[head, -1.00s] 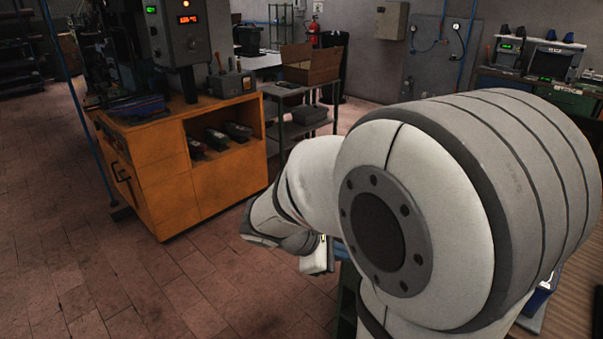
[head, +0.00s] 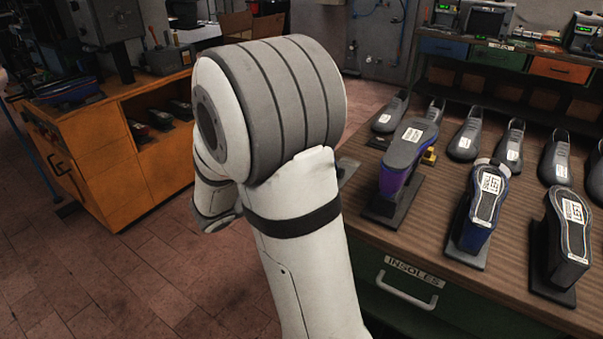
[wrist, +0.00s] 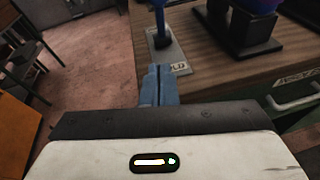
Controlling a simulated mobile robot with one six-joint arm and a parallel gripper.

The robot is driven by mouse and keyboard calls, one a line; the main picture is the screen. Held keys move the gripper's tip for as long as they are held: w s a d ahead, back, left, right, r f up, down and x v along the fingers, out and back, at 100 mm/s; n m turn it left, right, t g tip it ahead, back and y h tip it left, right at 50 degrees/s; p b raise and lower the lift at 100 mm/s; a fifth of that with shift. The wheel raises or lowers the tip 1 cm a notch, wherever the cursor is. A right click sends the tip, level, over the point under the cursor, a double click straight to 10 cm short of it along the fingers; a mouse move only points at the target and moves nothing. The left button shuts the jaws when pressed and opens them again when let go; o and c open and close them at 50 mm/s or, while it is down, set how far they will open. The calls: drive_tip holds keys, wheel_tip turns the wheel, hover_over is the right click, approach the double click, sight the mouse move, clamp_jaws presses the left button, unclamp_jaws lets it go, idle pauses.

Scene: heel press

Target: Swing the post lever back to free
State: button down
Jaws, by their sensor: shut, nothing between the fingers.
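The post lever (wrist: 161,36) is in the wrist view at the top centre, a blue upright on a grey base plate (wrist: 165,57) at the bench edge. Its top runs out of the frame. A label on the plate is partly readable, ending in "LD". My gripper (wrist: 159,72) has its blue fingers together, with nothing between them.
The wooden bench (head: 400,235) holds a purple shoe (head: 397,172) on a stand, right of the lever, and several other shoes. A green drawer (head: 395,295) labelled "INSOLES" is below. An orange cabinet (head: 105,165) stands at left, with open floor between.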

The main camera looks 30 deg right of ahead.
drive_tip(key=x, duration=0.8)
drive_tip(key=shift+d+f, duration=0.2)
drive_tip(key=shift+d, duration=0.2)
drive_tip(key=shift+w+d+r+p, duration=0.2)
drive_tip(key=shift+d+r+p, duration=0.4)
drive_tip(key=shift+d+r, duration=0.35)
drive_tip(key=shift+w+d+r, duration=0.1)
drive_tip(key=shift+d, duration=0.55)
